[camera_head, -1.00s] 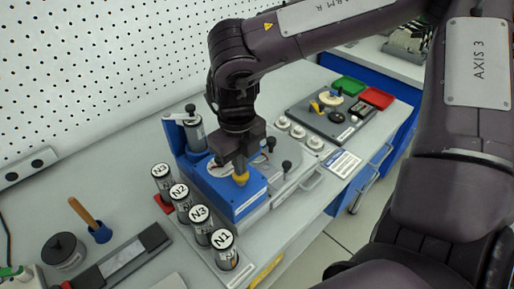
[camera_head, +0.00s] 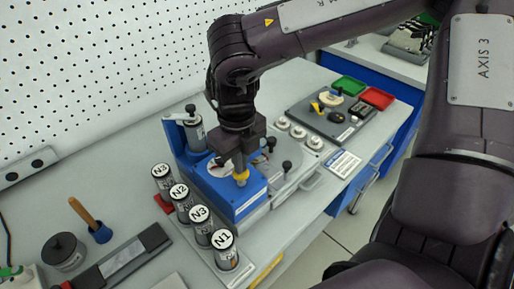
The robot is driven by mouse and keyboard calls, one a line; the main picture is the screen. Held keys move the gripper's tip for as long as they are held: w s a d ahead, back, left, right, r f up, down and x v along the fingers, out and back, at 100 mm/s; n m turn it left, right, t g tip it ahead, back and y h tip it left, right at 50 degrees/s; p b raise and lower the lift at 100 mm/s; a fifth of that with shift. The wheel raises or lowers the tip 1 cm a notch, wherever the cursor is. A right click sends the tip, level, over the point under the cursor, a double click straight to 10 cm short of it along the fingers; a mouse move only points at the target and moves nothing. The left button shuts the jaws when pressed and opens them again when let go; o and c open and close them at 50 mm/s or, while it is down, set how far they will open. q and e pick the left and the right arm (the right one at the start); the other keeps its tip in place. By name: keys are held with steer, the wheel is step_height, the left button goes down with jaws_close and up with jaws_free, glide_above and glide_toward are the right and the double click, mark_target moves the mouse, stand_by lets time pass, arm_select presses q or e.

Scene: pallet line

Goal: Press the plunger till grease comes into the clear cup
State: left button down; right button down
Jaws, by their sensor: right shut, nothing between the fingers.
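My right gripper (camera_head: 240,172) is shut and points down over the blue dispenser box (camera_head: 237,201). A grey cartridge (camera_head: 195,134) stands upright in the tall blue holder at the back of the box. I cannot make out the clear cup or any grease; the gripper hides part of the box top. My left gripper is not in view.
Several cartridges with N labels (camera_head: 200,224) stand in a row left of the box. A plate with black knobs (camera_head: 287,166) and white round pieces (camera_head: 299,132) lie to the right. Green (camera_head: 349,85) and red (camera_head: 377,97) trays are farther back.

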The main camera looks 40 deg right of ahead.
steer(key=shift+r+p, duration=1.45)
steer(key=shift+r, duration=1.05)
steer(key=shift+f, duration=0.15)
